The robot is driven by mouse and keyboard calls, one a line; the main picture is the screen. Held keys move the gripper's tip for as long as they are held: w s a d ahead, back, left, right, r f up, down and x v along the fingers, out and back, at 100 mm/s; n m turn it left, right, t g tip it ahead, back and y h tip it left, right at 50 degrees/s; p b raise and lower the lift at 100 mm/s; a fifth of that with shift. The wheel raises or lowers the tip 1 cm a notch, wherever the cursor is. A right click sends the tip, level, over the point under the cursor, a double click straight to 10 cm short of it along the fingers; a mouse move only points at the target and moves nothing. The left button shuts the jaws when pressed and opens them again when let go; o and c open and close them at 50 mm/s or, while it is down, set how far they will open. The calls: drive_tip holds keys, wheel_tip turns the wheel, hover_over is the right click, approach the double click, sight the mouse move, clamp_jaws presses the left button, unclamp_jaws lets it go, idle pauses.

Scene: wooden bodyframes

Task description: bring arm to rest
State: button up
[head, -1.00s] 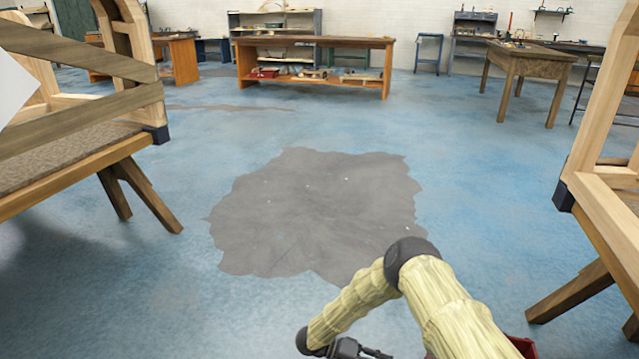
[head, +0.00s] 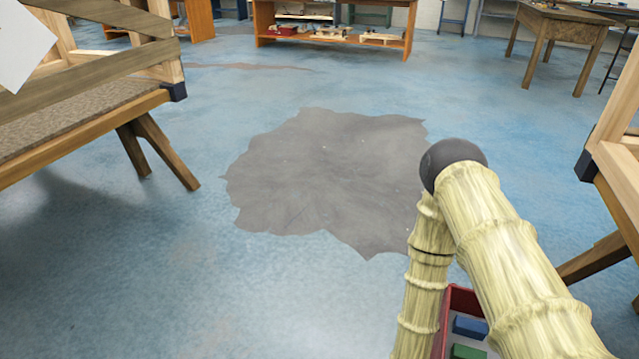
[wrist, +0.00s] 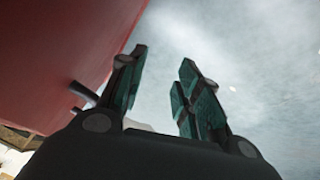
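My gripper (wrist: 160,92) shows in the wrist view with its two teal-padded fingers apart and nothing between them. A red surface (wrist: 60,60) fills the left of that view, beside the left finger; I cannot tell whether they touch. In the head view my arm is bent at the lower right, and my gripper is out of sight there. A red-walled tray (head: 466,298) shows partly behind my arm. It holds a blue block (head: 470,327) and a green block (head: 467,352).
A wooden workbench (head: 80,130) with a frame on it stands at left. Another wooden frame (head: 615,180) is at the right edge. An orange bench (head: 335,22) and a wooden table (head: 560,30) stand at the back. The blue floor between, with a grey patch (head: 325,180), is clear.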

drive_tip(key=s+r+g+y, duration=0.2)
drive_tip(key=s+r, duration=0.1)
drive_tip(key=s, duration=0.6)
drive_tip(key=s+r+g+y, duration=0.1)
drive_tip(key=s+r+g, duration=0.2)
drive_tip(key=s, duration=0.6)
wheel_tip(320, 180, up, 34)
drive_tip(key=p, duration=3.4)
drive_tip(key=shift+w+a, duration=0.3)
drive_tip(key=shift+w, duration=0.05)
